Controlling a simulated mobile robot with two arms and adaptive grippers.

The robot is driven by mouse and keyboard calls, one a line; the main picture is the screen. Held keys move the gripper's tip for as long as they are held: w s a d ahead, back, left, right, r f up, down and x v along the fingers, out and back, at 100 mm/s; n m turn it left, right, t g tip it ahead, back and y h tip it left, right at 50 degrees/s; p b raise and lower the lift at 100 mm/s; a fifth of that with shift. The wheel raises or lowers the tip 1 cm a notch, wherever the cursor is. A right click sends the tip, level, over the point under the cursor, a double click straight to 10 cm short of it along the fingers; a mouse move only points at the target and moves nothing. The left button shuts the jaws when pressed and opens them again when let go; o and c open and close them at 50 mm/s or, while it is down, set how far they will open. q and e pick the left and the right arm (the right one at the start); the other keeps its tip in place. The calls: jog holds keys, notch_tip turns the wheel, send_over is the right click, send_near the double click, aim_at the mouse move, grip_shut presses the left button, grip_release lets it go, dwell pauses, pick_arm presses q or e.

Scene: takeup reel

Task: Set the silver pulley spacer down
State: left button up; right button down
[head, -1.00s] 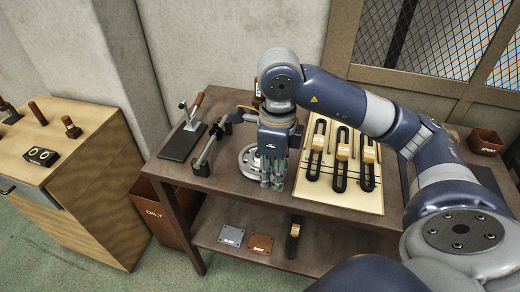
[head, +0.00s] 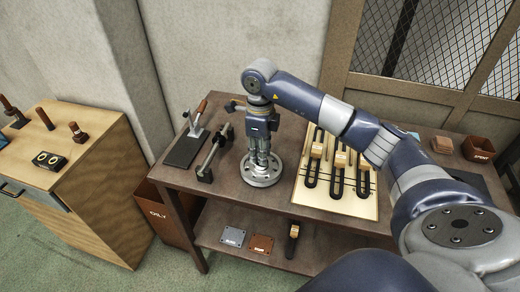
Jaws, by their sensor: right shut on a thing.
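My right gripper (head: 262,158) points down over a round silver flanged hub (head: 262,180) with holes around its rim, on the brown table. Its fingers are closed together above the middle of the hub. The silver pulley spacer is hard to make out; the fingers largely hide what they hold, and I cannot tell whether it touches the hub. My left gripper is not in view.
Left of the hub stand a dark bracket (head: 207,160) and a black plate with a lever clamp (head: 186,150). On the right lies a pale slotted board (head: 370,206) with wooden blocks. A brown bin (head: 478,149) is at the far right. The table front (head: 285,212) is clear.

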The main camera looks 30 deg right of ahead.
jog(key=shift+f, duration=0.25)
jog(key=shift+f, duration=0.1)
jog(key=shift+f, duration=0.15)
jog(key=c, duration=1.4)
grip_release()
jog(key=shift+o, duration=0.2)
jog(key=shift+r, duration=0.2)
notch_tip(320, 180, up, 12)
jog(key=b, duration=0.1)
jog(key=shift+b, duration=0.4)
